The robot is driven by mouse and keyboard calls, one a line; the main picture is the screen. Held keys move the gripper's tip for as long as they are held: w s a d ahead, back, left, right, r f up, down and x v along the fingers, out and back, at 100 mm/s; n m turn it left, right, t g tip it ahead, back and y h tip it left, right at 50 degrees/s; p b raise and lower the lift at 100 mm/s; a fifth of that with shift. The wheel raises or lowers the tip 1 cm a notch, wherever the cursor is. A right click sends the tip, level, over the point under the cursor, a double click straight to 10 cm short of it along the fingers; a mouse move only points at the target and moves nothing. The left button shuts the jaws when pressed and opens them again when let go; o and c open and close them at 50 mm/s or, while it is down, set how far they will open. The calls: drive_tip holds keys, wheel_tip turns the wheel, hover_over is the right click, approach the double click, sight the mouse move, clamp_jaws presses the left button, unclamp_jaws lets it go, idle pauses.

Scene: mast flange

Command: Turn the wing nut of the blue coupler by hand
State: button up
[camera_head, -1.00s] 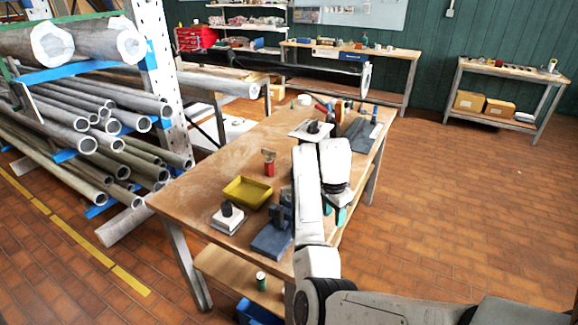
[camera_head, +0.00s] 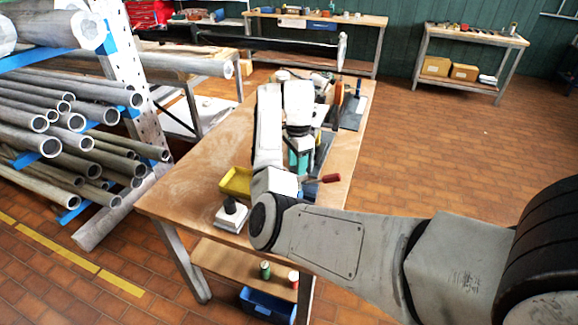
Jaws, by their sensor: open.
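My gripper (camera_head: 298,163) hangs over the workbench with its teal fingers pointing down, and it is open. I see nothing between the fingers, though they are small in view. A small blue part (camera_head: 310,189) shows on the bench below and right of the gripper, partly covered by my arm. It may belong to the blue coupler, but I cannot tell. No wing nut can be made out. My forearm hides much of the near part of the bench.
A red-handled tool (camera_head: 328,178) lies at the right edge. Dark plates and upright tools (camera_head: 348,110) crowd the far end. The bench's left side (camera_head: 190,170) is clear.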

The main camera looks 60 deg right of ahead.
sight(297, 183)
drive_tip(key=shift+f+b, duration=0.45)
drive_tip(key=shift+f, duration=1.15)
wheel_tip(297, 183, down, 4)
drive_tip(key=b, duration=0.3)
drive_tip(key=shift+r, duration=0.4)
drive_tip(key=shift+c, duration=0.6)
clamp_jaws()
